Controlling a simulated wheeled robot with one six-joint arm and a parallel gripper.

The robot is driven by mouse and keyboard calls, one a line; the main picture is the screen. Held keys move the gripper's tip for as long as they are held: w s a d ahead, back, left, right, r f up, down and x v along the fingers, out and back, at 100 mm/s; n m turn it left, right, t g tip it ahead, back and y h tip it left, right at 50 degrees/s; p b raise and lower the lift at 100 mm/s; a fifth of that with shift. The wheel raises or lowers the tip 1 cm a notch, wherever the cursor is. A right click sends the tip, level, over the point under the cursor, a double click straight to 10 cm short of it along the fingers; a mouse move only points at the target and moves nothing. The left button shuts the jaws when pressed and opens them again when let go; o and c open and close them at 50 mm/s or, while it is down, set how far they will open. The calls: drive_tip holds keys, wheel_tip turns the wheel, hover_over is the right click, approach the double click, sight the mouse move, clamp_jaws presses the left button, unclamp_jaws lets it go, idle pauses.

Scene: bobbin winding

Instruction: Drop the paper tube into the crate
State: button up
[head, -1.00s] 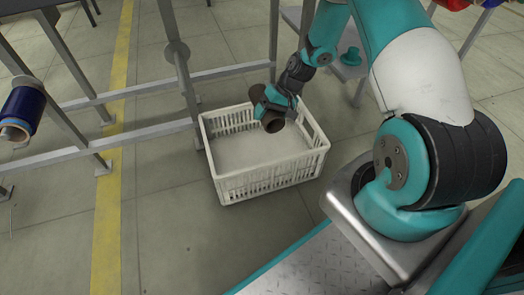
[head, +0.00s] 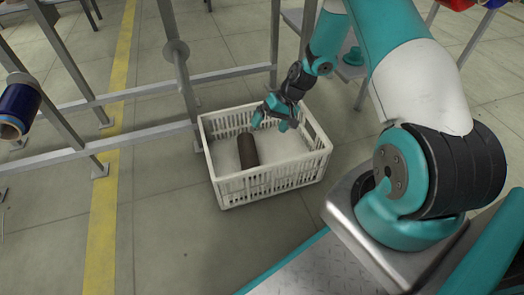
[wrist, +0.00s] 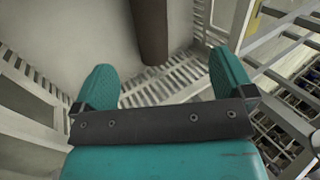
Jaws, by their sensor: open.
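The brown paper tube (head: 248,152) lies on the floor of the white slatted crate (head: 272,188), left of the crate's middle. It also shows in the wrist view (wrist: 151,28), beyond my fingertips and apart from them. My gripper (head: 272,118) is above the back right part of the crate. In the wrist view my gripper (wrist: 160,85) has its two teal fingers spread wide with nothing between them.
A grey metal frame (head: 187,85) stands just behind and left of the crate. A blue spool (head: 18,108) hangs on it at the far left. A yellow floor line (head: 104,215) runs left of the crate. The floor in front is clear.

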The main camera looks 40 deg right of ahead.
drive_tip(key=p+v, duration=0.4)
drive_tip(key=v, duration=0.3)
drive_tip(key=shift+r, duration=0.15)
